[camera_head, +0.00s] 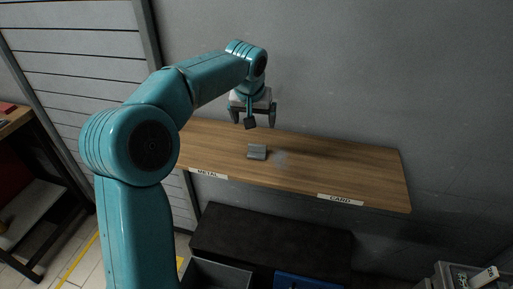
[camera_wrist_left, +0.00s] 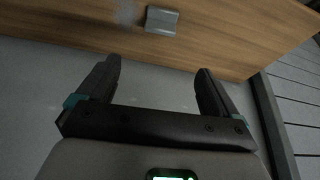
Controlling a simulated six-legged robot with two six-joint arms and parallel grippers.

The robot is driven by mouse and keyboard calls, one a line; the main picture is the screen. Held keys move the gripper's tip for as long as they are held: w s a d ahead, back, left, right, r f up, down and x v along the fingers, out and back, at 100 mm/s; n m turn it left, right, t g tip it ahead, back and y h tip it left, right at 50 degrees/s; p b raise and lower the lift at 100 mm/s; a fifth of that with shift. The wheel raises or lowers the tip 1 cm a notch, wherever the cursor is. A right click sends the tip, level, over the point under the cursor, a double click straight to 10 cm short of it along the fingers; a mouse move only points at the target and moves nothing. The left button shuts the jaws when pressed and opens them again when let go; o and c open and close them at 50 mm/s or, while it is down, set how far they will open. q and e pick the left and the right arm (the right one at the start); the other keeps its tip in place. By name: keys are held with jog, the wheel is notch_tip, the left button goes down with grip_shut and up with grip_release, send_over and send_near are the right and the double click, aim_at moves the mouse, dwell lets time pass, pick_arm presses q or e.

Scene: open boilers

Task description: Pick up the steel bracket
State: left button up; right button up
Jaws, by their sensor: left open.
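The steel bracket (camera_head: 257,152) is a small grey piece lying on the wooden shelf (camera_head: 340,172), near the shelf's middle left. It also shows in the left wrist view (camera_wrist_left: 162,20) at the top, beyond the fingertips and apart from them. My left gripper (camera_head: 254,117) hangs above the shelf, above and behind the bracket in the head view, fingers pointing down. It is open and empty; its two spread fingers show in the left wrist view (camera_wrist_left: 158,65). My right gripper is not in view.
The shelf carries a METAL label (camera_head: 208,174) at left and a CARD label (camera_head: 340,199) at right. A faint pale patch (camera_head: 280,158) lies beside the bracket. A grey wall stands behind. Below are a black surface (camera_head: 270,240), a grey bin (camera_head: 218,274) and a blue bin (camera_head: 300,281).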

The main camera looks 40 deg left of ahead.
pick_arm(q)
jog(key=p, duration=0.1)
send_over(257, 146)
jog(key=s, duration=0.1)
jog(key=f, duration=0.9)
jog(key=shift+d, duration=0.4)
jog(key=shift+w+f, duration=0.1)
jog(key=shift+f, duration=0.15)
jog(key=p+x, duration=0.1)
jog(key=x, duration=0.1)
jog(key=s+p+x, duration=0.1)
jog(key=x, duration=0.1)
jog(key=shift+w+f, duration=0.1)
jog(key=shift+f, duration=0.25)
jog(key=shift+w+a+f, duration=0.15)
jog(key=shift+f, duration=0.05)
jog(key=shift+d, duration=0.2)
jog(key=shift+a, duration=0.1)
jog(key=c, duration=1.1)
jog(key=shift+r, duration=0.15)
